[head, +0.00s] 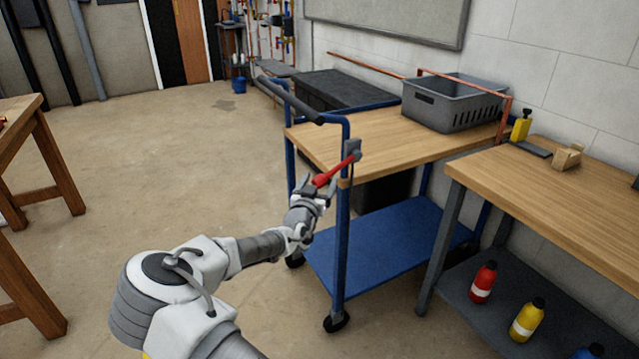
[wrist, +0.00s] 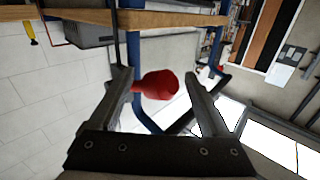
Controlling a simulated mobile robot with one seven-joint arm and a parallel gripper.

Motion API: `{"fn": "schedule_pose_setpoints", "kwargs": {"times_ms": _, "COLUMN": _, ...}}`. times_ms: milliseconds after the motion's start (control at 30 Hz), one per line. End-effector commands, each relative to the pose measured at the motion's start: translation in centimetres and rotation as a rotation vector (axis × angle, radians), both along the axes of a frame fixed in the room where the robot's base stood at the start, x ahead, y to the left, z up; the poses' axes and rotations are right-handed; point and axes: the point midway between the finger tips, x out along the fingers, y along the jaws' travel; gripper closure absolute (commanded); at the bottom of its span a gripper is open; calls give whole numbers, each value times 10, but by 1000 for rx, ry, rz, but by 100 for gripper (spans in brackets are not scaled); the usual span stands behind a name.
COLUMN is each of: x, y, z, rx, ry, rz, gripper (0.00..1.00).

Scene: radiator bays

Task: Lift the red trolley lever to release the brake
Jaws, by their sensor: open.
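The red lever (head: 337,171) is mounted on a dark bracket (head: 352,149) on the blue trolley's near post and slopes down to the left. Its red end (wrist: 160,85) shows large in the wrist view, between the two finger tips. My gripper (head: 318,190) is open at the lower end of the lever; it also shows in the wrist view (wrist: 158,82). I cannot tell whether a finger touches the lever. The trolley has a wooden top (head: 385,135), a blue lower shelf (head: 395,245) and a push handle (head: 290,101) with a dark grip.
A grey crate (head: 452,102) sits on the trolley top. A wooden workbench (head: 560,195) stands close at the right, with red (head: 483,282) and yellow (head: 526,319) bottles on its shelf. Another wooden table (head: 40,150) is at the left. The floor (head: 170,170) between is clear.

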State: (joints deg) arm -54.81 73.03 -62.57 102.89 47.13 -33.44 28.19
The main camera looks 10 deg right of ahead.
Motion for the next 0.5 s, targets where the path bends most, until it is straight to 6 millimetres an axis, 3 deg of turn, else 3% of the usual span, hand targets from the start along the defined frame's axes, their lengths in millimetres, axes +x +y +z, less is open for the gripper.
{"fn": "schedule_pose_setpoints", "kwargs": {"times_ms": 200, "x": 0, "y": 0, "z": 0, "rx": 0, "ry": 0, "rz": 0, "gripper": 19}}
{"fn": "schedule_pose_setpoints", "kwargs": {"times_ms": 500, "x": 0, "y": 0, "z": 0, "rx": 0, "ry": 0, "rz": 0, "gripper": 73}}
